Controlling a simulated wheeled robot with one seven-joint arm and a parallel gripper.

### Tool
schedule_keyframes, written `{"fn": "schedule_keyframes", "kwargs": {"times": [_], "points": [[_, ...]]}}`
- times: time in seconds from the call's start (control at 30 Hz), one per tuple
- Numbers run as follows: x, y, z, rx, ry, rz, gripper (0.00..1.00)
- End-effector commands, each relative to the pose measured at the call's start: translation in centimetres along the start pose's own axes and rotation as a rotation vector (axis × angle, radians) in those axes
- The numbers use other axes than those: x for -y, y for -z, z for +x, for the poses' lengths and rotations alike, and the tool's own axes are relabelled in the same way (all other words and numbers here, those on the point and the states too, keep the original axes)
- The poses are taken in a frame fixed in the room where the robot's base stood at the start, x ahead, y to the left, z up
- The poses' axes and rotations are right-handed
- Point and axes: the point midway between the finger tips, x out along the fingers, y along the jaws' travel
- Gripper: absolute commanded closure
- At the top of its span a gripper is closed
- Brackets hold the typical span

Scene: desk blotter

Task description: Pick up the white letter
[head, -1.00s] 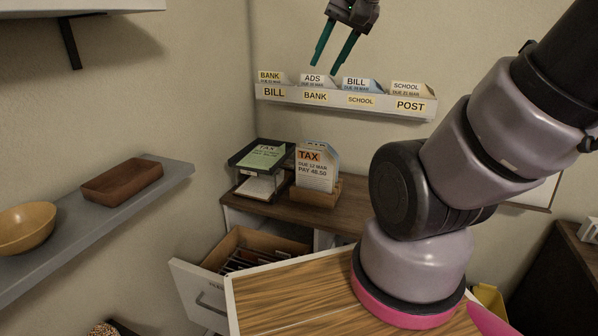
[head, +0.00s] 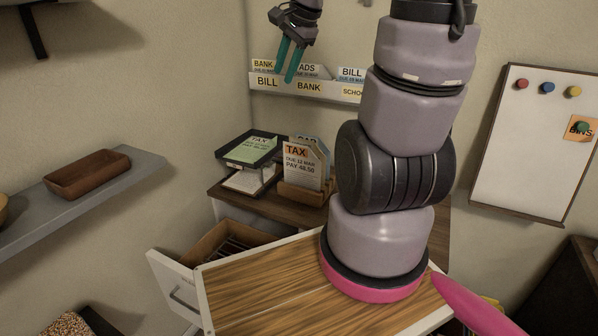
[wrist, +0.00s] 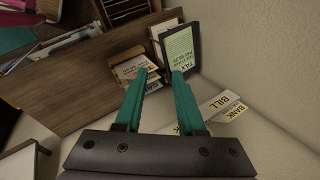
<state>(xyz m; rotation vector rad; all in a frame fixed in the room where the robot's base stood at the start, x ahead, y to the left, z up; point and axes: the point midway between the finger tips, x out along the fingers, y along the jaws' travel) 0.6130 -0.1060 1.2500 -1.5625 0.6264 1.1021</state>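Several pale letters show, and I cannot tell which is the white letter. A mostly white TAX letter (head: 301,174) with an orange heading stands in a wooden holder (head: 301,195) on the cabinet; other letters are behind it. BANK, ADS and BILL letters stand in the white wall rack (head: 298,88); my arm hides its right part. White paper (head: 247,181) lies under the black tray (head: 277,153), which holds a green TAX sheet (head: 250,148). My gripper (head: 288,80) is open and empty, in front of the rack's left part. In the wrist view, the holder's letters (wrist: 132,68) show beyond the fingers.
A drawer (head: 172,285) stands open below the cabinet top (head: 253,205). A wood-topped surface (head: 262,285) is in front. A grey shelf (head: 125,180) with a brown tray (head: 88,174) is on the left wall. A whiteboard (head: 520,140) hangs at right.

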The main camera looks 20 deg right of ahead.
Motion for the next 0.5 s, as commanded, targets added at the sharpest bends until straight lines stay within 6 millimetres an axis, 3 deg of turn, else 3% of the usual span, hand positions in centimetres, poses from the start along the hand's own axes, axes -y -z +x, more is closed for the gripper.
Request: {"fn": "schedule_keyframes", "kwargs": {"times": [0.27, 0.5], "points": [[-0.3, 6.8, 9.2, 0.032, -0.078, 0.517, 0.61], [-3.3, 12.4, 17.9, 0.043, -0.140, 1.013, 0.61]]}}
